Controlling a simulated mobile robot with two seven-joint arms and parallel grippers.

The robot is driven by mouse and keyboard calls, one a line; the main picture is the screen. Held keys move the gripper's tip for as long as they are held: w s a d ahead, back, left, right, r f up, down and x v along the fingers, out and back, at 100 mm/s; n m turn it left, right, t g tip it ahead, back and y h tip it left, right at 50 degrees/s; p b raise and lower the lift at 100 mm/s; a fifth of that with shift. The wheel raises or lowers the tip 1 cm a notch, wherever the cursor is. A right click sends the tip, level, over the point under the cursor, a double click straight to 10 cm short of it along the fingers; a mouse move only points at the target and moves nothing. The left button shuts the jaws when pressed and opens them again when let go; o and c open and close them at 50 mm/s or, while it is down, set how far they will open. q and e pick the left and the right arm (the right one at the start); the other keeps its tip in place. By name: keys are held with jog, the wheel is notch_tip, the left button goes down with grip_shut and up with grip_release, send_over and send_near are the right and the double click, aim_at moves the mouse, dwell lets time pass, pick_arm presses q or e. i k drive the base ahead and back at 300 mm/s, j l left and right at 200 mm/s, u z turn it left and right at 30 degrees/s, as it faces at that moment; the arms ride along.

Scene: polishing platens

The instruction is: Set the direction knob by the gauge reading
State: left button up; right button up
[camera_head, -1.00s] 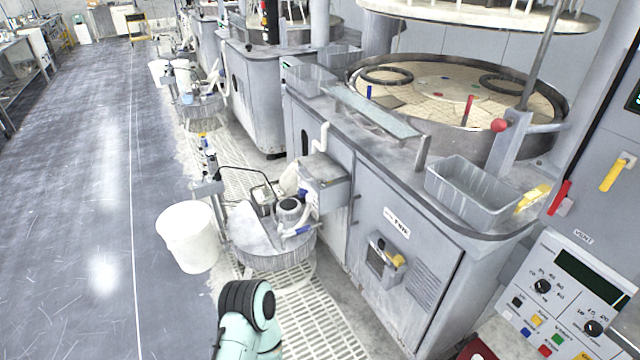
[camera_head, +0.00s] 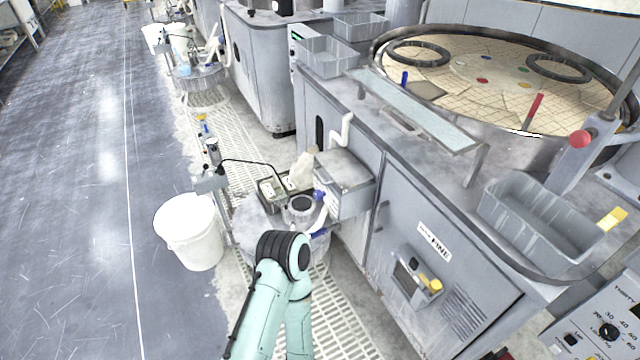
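A control panel (camera_head: 584,318) is at the bottom right, cut off by the picture edge. A black knob (camera_head: 609,333) with a number scale around it shows on it. I cannot tell whether this is the direction knob, and its labels are too small to read surely. No gauge can be made out clearly. My mint-green arm with a black joint comes up from the bottom middle, well to the left of the panel. Neither gripper is in view.
A grey polishing machine (camera_head: 400,215) marked FINE fills the middle right, with a round platen (camera_head: 470,85) on top. A grey bin (camera_head: 530,235) and a red-knobbed lever (camera_head: 580,139) stand on it. A white bucket (camera_head: 190,240) stands left. The floor at far left is clear.

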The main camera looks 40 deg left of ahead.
aim_at(319, 195)
jog(key=i+j, duration=0.2)
jog(key=j, duration=0.15)
jog(key=i+j, duration=0.2)
jog(key=j, duration=0.2)
jog(key=i+j, duration=0.15)
jog(key=j, duration=0.2)
jog(key=i+j, duration=0.2)
jog(key=j, duration=0.2)
jog(key=i+j, duration=0.2)
jog(key=j, duration=0.15)
jog(key=z, duration=0.05)
